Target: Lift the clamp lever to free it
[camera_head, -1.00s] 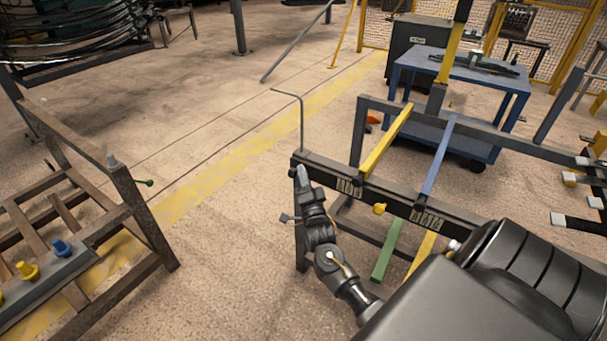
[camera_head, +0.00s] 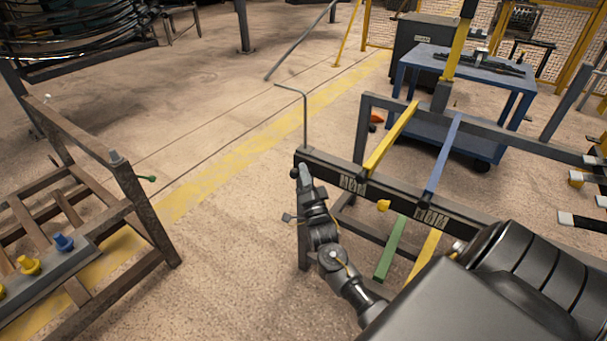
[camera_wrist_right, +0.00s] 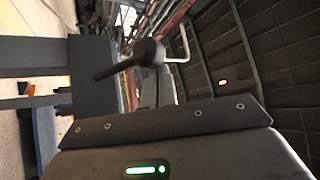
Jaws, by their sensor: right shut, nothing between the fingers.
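A dark lever with a round black knob (camera_wrist_right: 149,52) shows large in the right wrist view, just beyond the gripper's front edge. I take it to be the clamp lever. In the head view, a small dark knob (camera_head: 294,173) sits at the near left end of the dark rack beam (camera_head: 325,168). My right gripper (camera_head: 304,172) is shut and empty beside that beam end, next to the knob. Whether it touches the lever cannot be told. My left gripper is not in view.
A thin bent rod (camera_head: 304,115) rises from the beam end. Yellow (camera_head: 390,140) and blue (camera_head: 443,155) bars cross the rack. A rusty frame (camera_head: 130,190) stands at left, a blue table (camera_head: 470,68) behind. The floor between the frames is clear.

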